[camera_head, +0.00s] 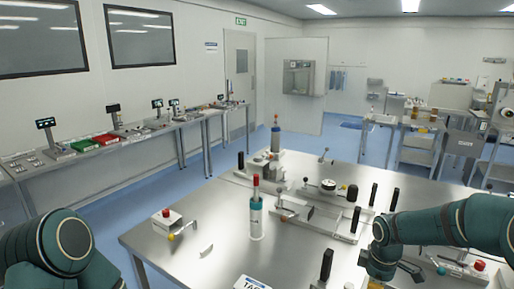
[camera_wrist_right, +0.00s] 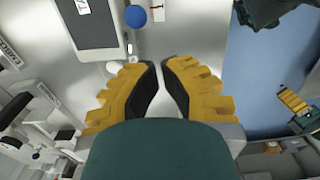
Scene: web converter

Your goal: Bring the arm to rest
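My right arm enters the head view from the right, over the metal table (camera_head: 215,200). Its wrist end hangs above the table's front right part, and its fingers cannot be made out there. In the right wrist view my right gripper (camera_wrist_right: 160,63) has yellow fingers with black pads. The tips are almost together with only a thin gap, and nothing shows between them. My left arm shows at the lower left of the head view, left of the table. My left gripper is outside the frame.
A fixture with black handles (camera_head: 325,205) lies left of my right arm. A long bench (camera_head: 100,150) runs along the left wall. Blue floor is clear between.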

